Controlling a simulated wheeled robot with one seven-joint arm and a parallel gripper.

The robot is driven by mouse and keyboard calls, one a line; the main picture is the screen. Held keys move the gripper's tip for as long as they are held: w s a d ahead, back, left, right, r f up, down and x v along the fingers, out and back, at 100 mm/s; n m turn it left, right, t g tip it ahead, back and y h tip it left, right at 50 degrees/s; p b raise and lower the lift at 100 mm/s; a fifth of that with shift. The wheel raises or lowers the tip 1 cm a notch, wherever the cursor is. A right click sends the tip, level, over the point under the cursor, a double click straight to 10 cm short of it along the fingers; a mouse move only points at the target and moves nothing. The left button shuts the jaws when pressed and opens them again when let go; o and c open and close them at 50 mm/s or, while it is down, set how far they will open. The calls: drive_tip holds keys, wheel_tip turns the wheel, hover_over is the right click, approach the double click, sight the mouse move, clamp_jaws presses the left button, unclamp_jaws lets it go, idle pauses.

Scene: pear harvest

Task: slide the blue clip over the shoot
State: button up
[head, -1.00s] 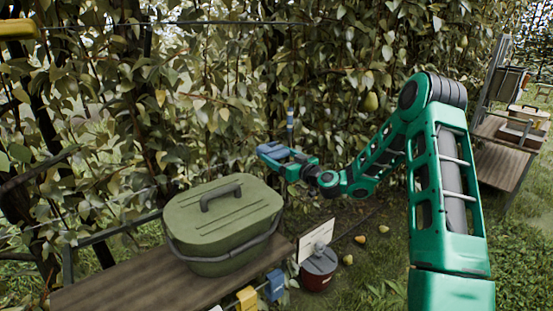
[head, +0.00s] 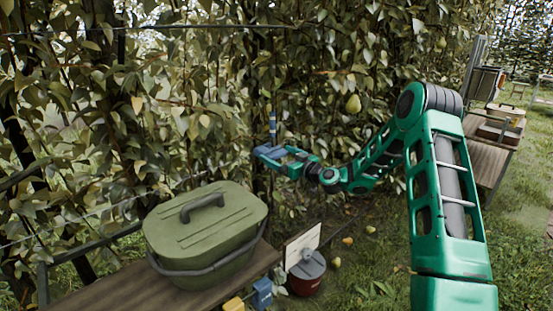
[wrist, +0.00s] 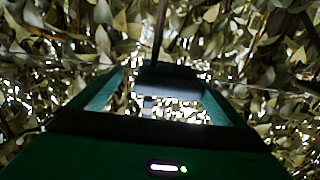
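My gripper (head: 268,153) reaches out to the foliage at mid-height in the head view. A blue-grey piece at its tip looks like the blue clip (head: 264,151). In the wrist view a dark bar-like piece (wrist: 168,86), seemingly this clip, spans the space between my fingers. An upright thin piece with blue and pale bands (head: 272,124) stands just above and behind my gripper, probably on the shoot. In the wrist view a thin dark stem (wrist: 158,42) rises beyond the bar. I cannot tell whether clip and stem touch.
A green lidded box (head: 205,230) stands on a wooden bench (head: 135,290) at front left. A red pot (head: 306,275), a pale board (head: 303,244) and a few fallen pears (head: 334,262) are beyond it. A pear (head: 353,104) hangs right of my gripper. Dense leaves surround it.

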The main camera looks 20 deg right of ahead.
drive_tip(key=shift+a, duration=0.25)
drive_tip(key=shift+s, duration=0.2)
drive_tip(key=v, duration=1)
drive_tip(key=shift+d, duration=0.2)
drive_tip(key=shift+s, duration=0.1)
